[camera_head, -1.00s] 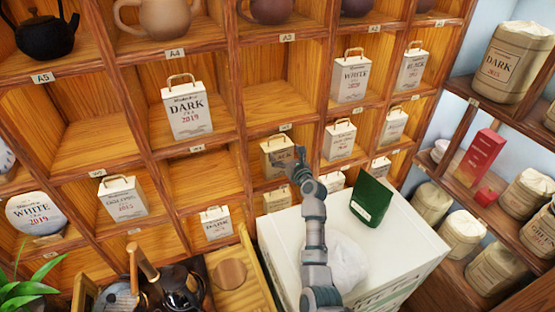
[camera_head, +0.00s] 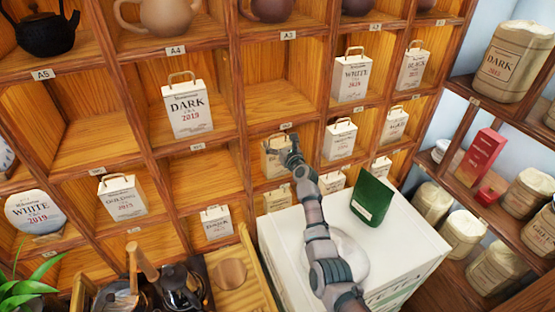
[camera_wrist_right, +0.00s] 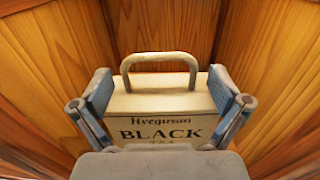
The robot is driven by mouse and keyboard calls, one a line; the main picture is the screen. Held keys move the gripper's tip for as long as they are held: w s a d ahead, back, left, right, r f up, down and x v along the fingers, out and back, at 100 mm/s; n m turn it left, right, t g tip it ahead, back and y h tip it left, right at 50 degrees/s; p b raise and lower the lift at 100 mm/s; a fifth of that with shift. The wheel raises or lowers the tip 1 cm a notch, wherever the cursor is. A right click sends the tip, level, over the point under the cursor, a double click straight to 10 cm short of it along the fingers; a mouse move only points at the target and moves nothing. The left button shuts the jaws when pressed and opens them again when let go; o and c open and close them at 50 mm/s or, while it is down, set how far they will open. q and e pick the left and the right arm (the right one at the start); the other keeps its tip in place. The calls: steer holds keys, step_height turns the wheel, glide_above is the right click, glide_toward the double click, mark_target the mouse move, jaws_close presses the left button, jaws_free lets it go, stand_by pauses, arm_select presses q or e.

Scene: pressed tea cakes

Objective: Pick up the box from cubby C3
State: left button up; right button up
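A cream box (camera_head: 275,158) with a handle and the word BLACK stands in a middle cubby, partly hidden by my right gripper. The cubby labels near it are too small to read. My right gripper (camera_head: 293,155) reaches into that cubby at the box's right front. In the right wrist view, the box (camera_wrist_right: 165,105) stands upright between the two fingers of my right gripper (camera_wrist_right: 160,98), handle upward. The fingers are spread, one at each side of the box. Whether they touch it is hard to tell. My left gripper is not in view.
Wooden cubby walls (camera_wrist_right: 60,60) stand close on both sides of the gripper. Below are a white crate (camera_head: 285,235) and a green box (camera_head: 371,200) on it. Other boxes, such as the DARK box (camera_head: 187,108), stand in nearby cubbies.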

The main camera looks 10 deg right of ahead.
steer(key=shift+a, duration=0.2)
steer(key=c, duration=1.5)
steer(key=shift+d, duration=0.15)
steer(key=shift+c, duration=0.3)
